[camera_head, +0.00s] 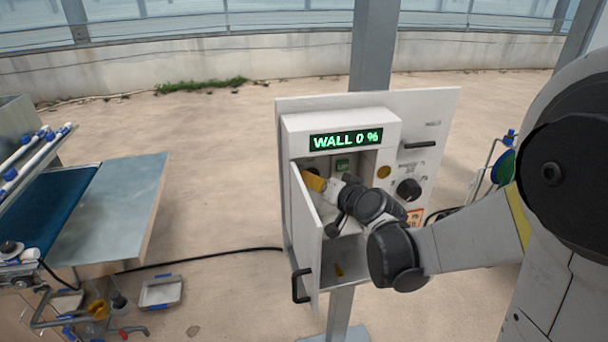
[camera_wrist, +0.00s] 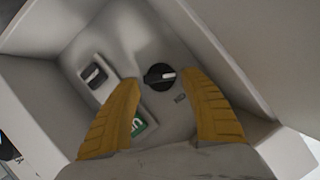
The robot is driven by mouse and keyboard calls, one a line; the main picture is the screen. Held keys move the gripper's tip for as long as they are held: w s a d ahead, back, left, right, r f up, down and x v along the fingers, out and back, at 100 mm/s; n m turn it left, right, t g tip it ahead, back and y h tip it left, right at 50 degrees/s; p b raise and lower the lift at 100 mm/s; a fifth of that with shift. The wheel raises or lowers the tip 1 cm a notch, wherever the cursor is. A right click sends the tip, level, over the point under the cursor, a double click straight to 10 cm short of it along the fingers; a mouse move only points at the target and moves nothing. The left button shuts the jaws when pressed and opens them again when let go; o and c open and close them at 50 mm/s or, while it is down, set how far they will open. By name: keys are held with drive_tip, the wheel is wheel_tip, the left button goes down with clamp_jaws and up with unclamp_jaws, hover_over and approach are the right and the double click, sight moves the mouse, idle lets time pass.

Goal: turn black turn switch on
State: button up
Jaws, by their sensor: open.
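The black turn switch (camera_wrist: 159,76) is a round knob with a light pointer mark, on the back wall inside the open white control box (camera_head: 293,130). In the wrist view it lies between and just beyond the two yellow fingertips of my gripper (camera_wrist: 158,82). The fingers are spread, with gaps on both sides of the switch; I cannot tell how far off it is in depth. In the head view my gripper (camera_head: 314,181) reaches into the box, and my arm hides the inner switch there.
The box door (camera_head: 308,235) stands open at left, with a black handle (camera_head: 299,286). Another black knob (camera_head: 408,189) sits on the outer panel. Inside are a black rocker switch (camera_wrist: 94,74) and a green label (camera_wrist: 139,122). The box walls closely surround my gripper. The display (camera_head: 346,139) reads "WALL 0 %".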

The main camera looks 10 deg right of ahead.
drive_tip(key=shift+x, duration=1.25)
drive_tip(key=c, duration=0.9)
